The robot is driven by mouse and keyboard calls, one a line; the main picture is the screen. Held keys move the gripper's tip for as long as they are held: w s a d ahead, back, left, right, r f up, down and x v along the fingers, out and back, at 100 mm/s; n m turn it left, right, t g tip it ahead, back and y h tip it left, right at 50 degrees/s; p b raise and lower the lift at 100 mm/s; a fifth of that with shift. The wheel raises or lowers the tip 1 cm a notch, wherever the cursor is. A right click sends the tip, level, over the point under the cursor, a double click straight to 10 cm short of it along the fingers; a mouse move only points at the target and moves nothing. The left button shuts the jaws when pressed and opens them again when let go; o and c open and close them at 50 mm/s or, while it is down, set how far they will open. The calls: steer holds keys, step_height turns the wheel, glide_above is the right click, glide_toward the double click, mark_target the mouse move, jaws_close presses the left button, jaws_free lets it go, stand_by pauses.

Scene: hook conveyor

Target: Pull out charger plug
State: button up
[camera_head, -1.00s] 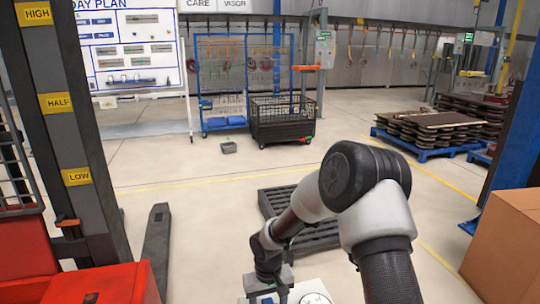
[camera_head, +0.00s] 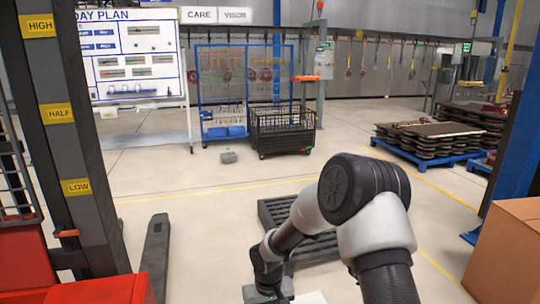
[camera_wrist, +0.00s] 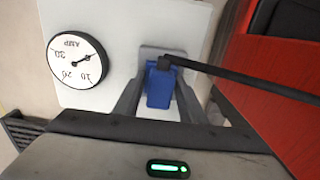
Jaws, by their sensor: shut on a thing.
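The blue charger plug (camera_wrist: 158,88) sits between the two fingers of my gripper (camera_wrist: 157,100) in the wrist view, and the gripper is shut on it. A black cable (camera_wrist: 245,81) runs from the plug to the right. A grey socket plate (camera_wrist: 160,50) is right behind the plug on a white panel (camera_wrist: 115,98). I cannot tell how deep the plug sits in the socket. In the head view my wrist (camera_head: 266,275) reaches down to the bottom edge, and the fingers and plug are cut off there.
A round AMP gauge (camera_wrist: 77,60) is on the panel left of the plug. A red body (camera_wrist: 275,80) stands close on the right. In the head view a dark pallet (camera_head: 315,245) lies behind my arm and a cardboard box (camera_head: 508,250) stands at right.

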steer(key=shift+r, duration=0.15)
steer(key=shift+r+p, duration=2.05)
steer(key=shift+r, duration=0.8)
